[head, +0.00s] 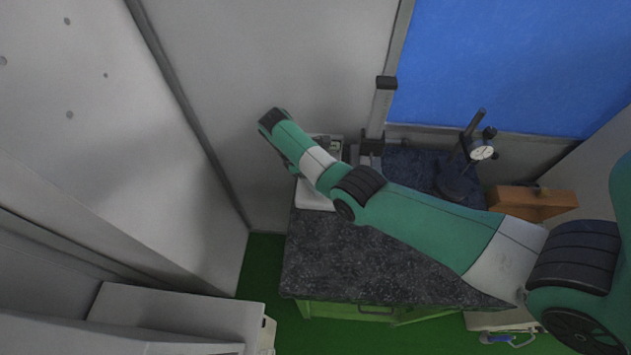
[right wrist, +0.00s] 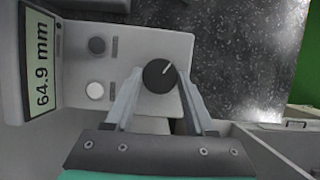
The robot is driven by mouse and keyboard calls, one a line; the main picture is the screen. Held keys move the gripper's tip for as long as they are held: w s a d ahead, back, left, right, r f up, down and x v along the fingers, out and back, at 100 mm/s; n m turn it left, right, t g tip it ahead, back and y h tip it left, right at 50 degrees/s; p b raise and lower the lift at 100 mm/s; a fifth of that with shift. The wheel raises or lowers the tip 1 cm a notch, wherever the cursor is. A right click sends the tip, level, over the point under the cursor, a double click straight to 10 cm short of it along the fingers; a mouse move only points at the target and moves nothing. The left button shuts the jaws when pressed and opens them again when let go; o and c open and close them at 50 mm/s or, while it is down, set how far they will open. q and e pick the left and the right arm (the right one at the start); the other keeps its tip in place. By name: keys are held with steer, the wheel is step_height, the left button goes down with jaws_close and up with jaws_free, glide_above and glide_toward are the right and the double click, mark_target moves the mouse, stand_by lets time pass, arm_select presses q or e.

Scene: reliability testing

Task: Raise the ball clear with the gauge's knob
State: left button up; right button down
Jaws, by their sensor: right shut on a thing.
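My right gripper (right wrist: 160,88) is shut on the black round knob (right wrist: 159,75) of the gauge, with a finger on either side of it. The knob's white pointer mark points up and right. The gauge's grey panel (right wrist: 125,55) also carries a dark button and a white button. Its display (right wrist: 42,65) reads 64.9 mm. In the head view my right arm covers most of the gauge's white housing (head: 309,196), and the gripper's fingers are hidden. I cannot make out the ball in either view. My left gripper is not in view.
The dark granite table (head: 345,258) is bare at its front. A vertical column (head: 381,108) stands behind my right arm. A dial indicator (head: 482,152) on a stand and a brown wooden box (head: 535,203) are at the right. Walls close in at left and back.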

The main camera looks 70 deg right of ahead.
stand_by(0.3)
steer(key=shift+c, duration=1.2)
jaws_free()
steer(key=p+v, duration=0.2)
steer(key=v, duration=0.3)
steer(key=shift+r, duration=0.4)
steer(key=v, duration=0.6)
